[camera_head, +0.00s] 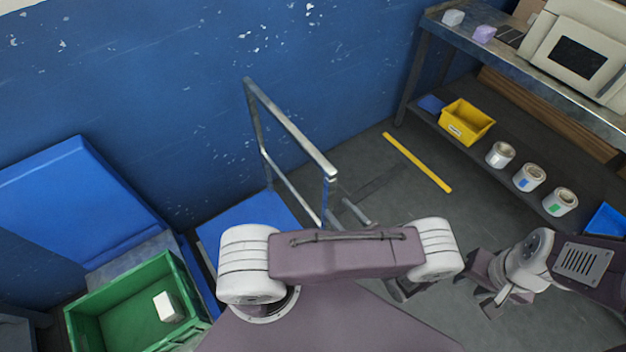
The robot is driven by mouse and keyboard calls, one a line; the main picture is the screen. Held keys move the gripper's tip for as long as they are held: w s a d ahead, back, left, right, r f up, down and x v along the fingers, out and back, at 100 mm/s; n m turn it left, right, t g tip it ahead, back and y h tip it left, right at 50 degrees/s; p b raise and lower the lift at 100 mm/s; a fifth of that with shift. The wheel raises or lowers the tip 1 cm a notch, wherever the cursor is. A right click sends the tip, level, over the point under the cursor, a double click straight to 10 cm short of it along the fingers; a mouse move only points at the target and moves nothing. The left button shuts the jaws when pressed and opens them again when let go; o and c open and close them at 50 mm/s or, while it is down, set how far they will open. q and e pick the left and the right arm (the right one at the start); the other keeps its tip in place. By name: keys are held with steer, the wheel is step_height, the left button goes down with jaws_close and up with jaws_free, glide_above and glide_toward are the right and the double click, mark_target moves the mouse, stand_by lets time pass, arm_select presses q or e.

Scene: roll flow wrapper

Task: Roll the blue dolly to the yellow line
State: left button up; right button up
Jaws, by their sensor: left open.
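The blue dolly (250,213) stands by the blue wall at the left of centre. Its grey metal push handle (295,130) rises upright from the deck, and my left arm hides the deck's near part. The yellow line (417,161) lies on the grey floor to the right of the dolly, with bare floor between them. My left gripper (402,290) is open, mostly hidden under my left arm, right of the dolly and apart from the handle's top bar. My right gripper (490,292) is low at the right, away from the dolly; its jaw state is unclear.
A green crate (138,306) holding a white block (168,307) is at the lower left, near a blue-topped surface (75,205). Floor around the yellow line is clear.

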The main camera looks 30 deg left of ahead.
arm_select(q)
steer(key=shift+r, duration=0.15)
steer(key=p+x, duration=0.1)
steer(key=x, duration=0.7)
steer(key=shift+a, duration=0.3)
jaws_close()
stand_by(0.9)
